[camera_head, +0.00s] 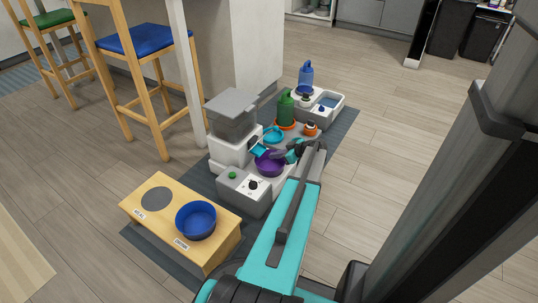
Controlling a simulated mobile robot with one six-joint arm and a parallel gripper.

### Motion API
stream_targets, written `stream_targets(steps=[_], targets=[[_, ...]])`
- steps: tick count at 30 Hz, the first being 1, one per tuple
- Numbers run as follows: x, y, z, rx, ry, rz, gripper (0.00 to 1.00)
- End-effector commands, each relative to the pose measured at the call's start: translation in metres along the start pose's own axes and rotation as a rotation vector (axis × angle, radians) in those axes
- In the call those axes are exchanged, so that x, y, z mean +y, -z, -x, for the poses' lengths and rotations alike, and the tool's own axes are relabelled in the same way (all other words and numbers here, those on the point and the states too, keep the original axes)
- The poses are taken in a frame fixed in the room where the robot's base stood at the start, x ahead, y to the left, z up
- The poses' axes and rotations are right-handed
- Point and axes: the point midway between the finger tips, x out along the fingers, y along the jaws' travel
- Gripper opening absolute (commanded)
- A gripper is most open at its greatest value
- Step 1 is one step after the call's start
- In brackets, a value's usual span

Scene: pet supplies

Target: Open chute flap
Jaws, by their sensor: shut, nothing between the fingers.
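The feeder is a white block (226,153) with a grey lidded hopper (232,112) on top. A small cyan flap (258,150) shows on its right side, by a dark opening, above a purple bowl (270,168). I cannot tell how far the flap is swung out. My gripper (280,155) is shut and empty, just right of the flap and over the bowl's far rim. It looks small and partly merges with the bowl, so I cannot tell whether it touches the flap.
Behind the bowl are a cyan bowl (273,134), a green bottle (286,108) and a blue-bottled waterer (306,76). A wooden stand (160,226) holds a blue bowl (196,220). Floor at right is clear.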

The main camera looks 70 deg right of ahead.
Motion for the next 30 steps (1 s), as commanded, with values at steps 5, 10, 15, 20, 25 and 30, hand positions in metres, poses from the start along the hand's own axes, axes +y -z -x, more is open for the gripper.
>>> stream_targets(steps=[5,10,15,20,25,30], targets=[[0.0,0.006,0.035,0.004,-0.003,0.0,0.0],[0.0,0.007,0.061,0.007,-0.003,0.002,0.0],[0.0,0.007,0.079,0.01,-0.002,0.001,0.0],[0.0,0.007,0.086,0.011,-0.002,0.002,0.0],[0.0,0.006,0.086,0.011,-0.001,0.002,0.0],[0.0,0.007,0.086,0.011,-0.001,0.002,0.0]])
